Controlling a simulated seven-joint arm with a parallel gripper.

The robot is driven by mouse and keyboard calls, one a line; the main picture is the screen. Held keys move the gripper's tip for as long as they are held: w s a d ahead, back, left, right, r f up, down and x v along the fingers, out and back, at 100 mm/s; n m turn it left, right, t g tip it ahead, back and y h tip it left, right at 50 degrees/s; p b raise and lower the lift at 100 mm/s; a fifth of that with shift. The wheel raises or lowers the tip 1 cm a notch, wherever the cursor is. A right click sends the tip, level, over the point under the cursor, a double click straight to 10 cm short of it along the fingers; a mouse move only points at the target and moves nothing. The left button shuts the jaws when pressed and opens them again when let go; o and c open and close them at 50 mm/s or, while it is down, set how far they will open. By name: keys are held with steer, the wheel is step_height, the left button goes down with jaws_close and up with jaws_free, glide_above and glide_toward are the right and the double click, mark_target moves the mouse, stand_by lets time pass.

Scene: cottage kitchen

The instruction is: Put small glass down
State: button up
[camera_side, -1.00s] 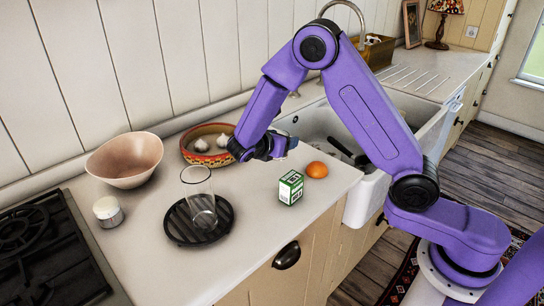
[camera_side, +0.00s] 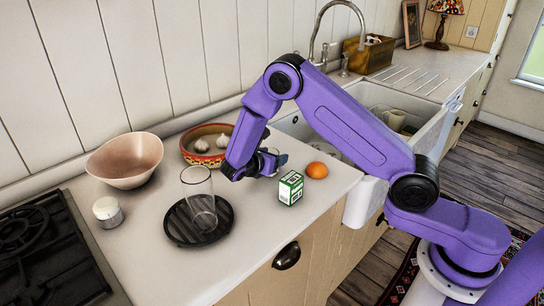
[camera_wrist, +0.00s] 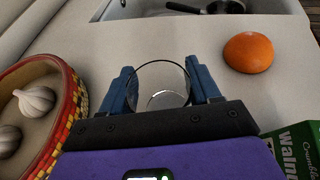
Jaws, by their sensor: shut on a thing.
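My gripper (camera_side: 274,162) is low over the counter (camera_side: 245,205), between the patterned bowl and the green box. In the wrist view my gripper (camera_wrist: 160,92) has its blue fingers on both sides of a small clear glass (camera_wrist: 160,70) and is shut on it. I look down into its round rim. In the side view the small glass is mostly hidden by the gripper. I cannot tell whether its base touches the counter.
A tall clear glass (camera_side: 199,187) stands on a black round trivet (camera_side: 180,237). A green box (camera_side: 290,188) and an orange (camera_side: 317,170) are close by. The patterned bowl (camera_side: 190,156) holds garlic. A pink bowl (camera_side: 125,160) stands left; the sink (camera_side: 345,110) is behind.

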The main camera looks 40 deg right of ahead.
steer(key=shift+f, duration=0.15)
steer(key=o, duration=1.2)
steer(key=shift+c, duration=0.2)
steer(key=shift+a+r, duration=0.2)
steer(key=shift+r, duration=0.05)
steer(key=v, duration=0.2)
steer(key=shift+s+a+r, duration=0.1)
steer(key=shift+a, duration=0.2)
step_height(320, 180, up, 7)
steer(key=s+a+r+m+g+y, duration=0.1)
steer(key=s+m+y, duration=0.3)
steer(key=s, duration=1.4)
steer(key=s+a+r+m+g+y, duration=0.2)
steer(key=s+y, duration=0.7)
steer(key=s, duration=0.9)
steer(key=shift+a+m, duration=0.35)
steer(key=shift+m, duration=0.75)
